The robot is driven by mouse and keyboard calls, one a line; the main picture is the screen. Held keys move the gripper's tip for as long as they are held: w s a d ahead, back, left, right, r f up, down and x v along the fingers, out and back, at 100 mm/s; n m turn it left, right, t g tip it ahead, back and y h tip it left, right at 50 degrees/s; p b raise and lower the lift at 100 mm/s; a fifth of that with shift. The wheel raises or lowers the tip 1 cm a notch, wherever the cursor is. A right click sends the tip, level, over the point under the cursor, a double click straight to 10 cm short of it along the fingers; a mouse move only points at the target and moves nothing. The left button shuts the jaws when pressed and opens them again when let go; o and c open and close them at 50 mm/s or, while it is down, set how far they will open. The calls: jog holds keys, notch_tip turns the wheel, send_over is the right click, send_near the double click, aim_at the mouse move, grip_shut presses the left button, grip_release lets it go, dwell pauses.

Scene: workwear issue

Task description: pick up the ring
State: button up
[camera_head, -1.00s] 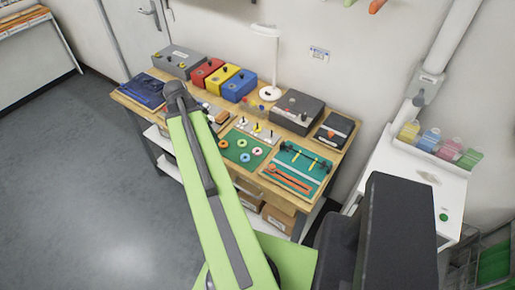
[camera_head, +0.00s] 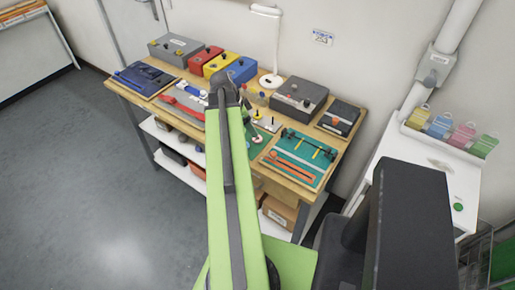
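A small pale ring with an orange tint (camera_head: 257,139) lies on the green mat (camera_head: 266,151) in the middle of the workbench. My green arm covers most of this mat and anything else on it. The far end of my arm bends down over the bench, beside the mat. My gripper (camera_head: 253,128) is small and dark there, close to the ring in the picture and partly hidden by my arm. I cannot tell whether its fingers are apart or whether it touches the ring.
Grey, red, yellow and blue boxes (camera_head: 238,68) line the back of the wooden bench, with a white lamp (camera_head: 270,78) and a dark grey box (camera_head: 299,95). A teal mat with orange tools (camera_head: 298,158) lies to the right. A blue tray (camera_head: 146,78) sits at the left.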

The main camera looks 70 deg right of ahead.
jog(key=shift+x, duration=0.85)
jog(key=b+x, duration=0.5)
jog(key=shift+w+a+f, duration=0.1)
jog(key=shift+a+f, duration=0.15)
jog(key=shift+f, duration=0.05)
jog(key=shift+r, duration=0.2)
grip_shut()
